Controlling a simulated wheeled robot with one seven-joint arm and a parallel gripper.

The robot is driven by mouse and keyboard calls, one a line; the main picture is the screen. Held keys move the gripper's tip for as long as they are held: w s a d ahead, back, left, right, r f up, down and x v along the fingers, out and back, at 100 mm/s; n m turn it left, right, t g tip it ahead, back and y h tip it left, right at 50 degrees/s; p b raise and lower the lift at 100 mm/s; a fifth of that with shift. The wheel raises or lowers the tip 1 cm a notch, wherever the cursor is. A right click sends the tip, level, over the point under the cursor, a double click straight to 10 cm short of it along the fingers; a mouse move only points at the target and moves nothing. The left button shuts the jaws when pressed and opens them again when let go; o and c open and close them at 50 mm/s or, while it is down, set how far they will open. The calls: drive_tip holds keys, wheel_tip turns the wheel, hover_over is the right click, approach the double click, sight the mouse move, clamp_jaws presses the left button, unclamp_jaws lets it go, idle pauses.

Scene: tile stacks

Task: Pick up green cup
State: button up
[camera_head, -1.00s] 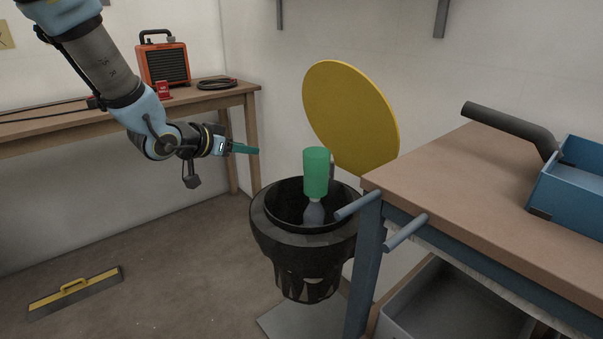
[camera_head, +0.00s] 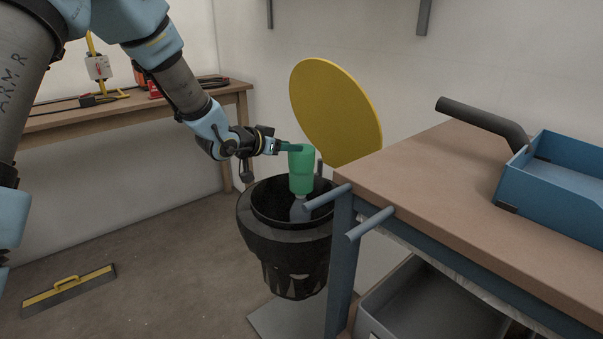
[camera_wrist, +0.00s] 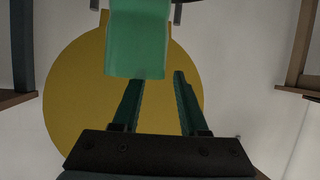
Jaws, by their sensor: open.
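The green cup (camera_head: 301,172) stands upright over the mouth of a black bin (camera_head: 262,228), on top of a pale bottle-like piece that is mostly hidden inside the bin. In the wrist view the cup (camera_wrist: 139,42) is at the top centre, just beyond the fingertips. My gripper (camera_head: 291,146) is at the cup's upper left side in the head view. In the wrist view its two green fingers (camera_wrist: 158,78) are apart with nothing between them. Whether a finger touches the cup I cannot tell.
A round yellow disc (camera_head: 335,110) stands behind the bin. A wooden workbench (camera_head: 400,165) with grey handles and a blue tray (camera_head: 550,195) is close on the right. Another bench (camera_head: 130,110) is at the back left. A yellow-handled float (camera_head: 68,290) lies on the floor.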

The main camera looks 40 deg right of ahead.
drive_tip(key=shift+d, duration=0.15)
clamp_jaws()
drive_tip(key=shift+f, duration=0.15)
idle(1.2)
